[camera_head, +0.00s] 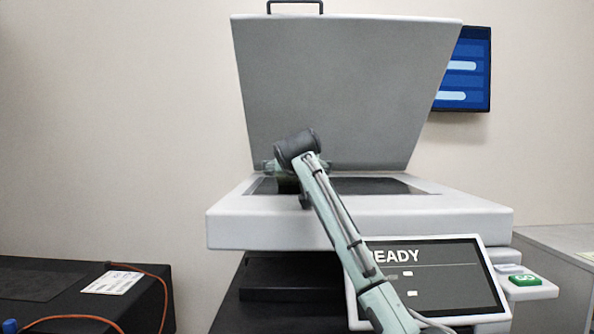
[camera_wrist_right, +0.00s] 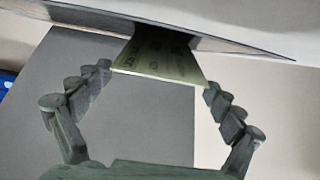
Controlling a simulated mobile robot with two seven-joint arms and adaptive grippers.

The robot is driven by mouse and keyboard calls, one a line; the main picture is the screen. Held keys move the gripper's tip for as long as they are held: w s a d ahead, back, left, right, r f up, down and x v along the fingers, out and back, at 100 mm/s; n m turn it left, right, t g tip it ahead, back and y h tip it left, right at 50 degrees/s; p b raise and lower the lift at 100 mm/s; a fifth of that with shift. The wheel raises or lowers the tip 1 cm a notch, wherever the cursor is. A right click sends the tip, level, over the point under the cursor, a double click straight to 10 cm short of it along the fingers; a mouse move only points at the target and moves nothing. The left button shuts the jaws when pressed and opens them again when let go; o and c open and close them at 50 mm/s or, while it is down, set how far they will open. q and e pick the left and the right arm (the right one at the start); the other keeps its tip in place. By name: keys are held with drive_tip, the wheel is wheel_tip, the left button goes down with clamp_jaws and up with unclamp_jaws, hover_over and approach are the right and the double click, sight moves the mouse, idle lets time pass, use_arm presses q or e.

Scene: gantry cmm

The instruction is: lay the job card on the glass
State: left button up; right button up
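The scanner's lid (camera_head: 335,90) stands open above its bed, and the dark glass (camera_head: 375,186) shows in part. My right arm reaches in from the lower right, with its wrist above the left part of the glass. My right gripper is mostly hidden behind the wrist in the head view. In the right wrist view, my right gripper (camera_wrist_right: 158,78) has its fingers spread wide. A pale yellow-green card (camera_wrist_right: 160,60) with dark marks lies between and beyond the fingertips, its near corners close to them. Whether it touches the glass is not clear. My left gripper is out of view.
A screen reading READY (camera_head: 435,277) and a green button (camera_head: 525,280) sit at the scanner's front. A dark table (camera_head: 60,310) at left holds a white printed sheet (camera_head: 113,282) and an orange cable (camera_head: 165,300). A blue monitor (camera_head: 465,70) hangs behind.

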drive_tip(key=shift+f, duration=0.85)
drive_tip(key=shift+s, duration=0.3)
drive_tip(key=v, duration=0.4)
drive_tip(key=r+v, duration=0.1)
drive_tip(key=v, duration=0.7)
drive_tip(key=shift+w+r, duration=0.3)
drive_tip(key=shift+r, duration=0.05)
